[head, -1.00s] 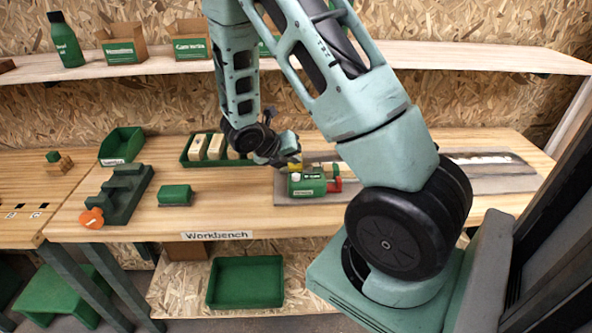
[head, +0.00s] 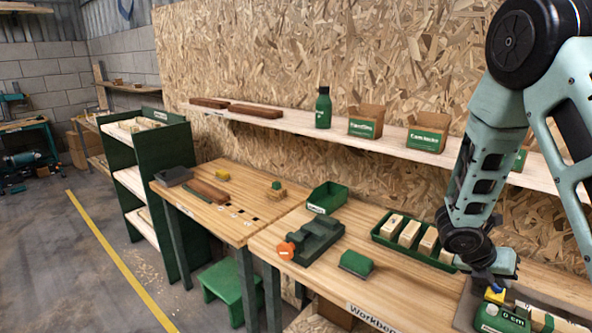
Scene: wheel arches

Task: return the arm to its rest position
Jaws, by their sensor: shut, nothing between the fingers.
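My arm comes in from the upper right in the head view and reaches down over the workbench (head: 400,290). My gripper (head: 495,283) hangs just above a green tool with a white label (head: 500,319) near the right of the bench. The gripper is shut, with nothing held. A small yellow and blue part shows right at its tip; whether it touches the gripper I cannot tell. The tool's lower part is cut off by the picture's bottom edge.
A green tray of pale blocks (head: 383,239) stands left of my gripper. A shelf (head: 290,124) with a bottle (head: 323,108) and boxes (head: 366,122) runs along the wall behind. A dark green holder (head: 318,238) and green block (head: 356,264) sit further left. Floor is clear at left.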

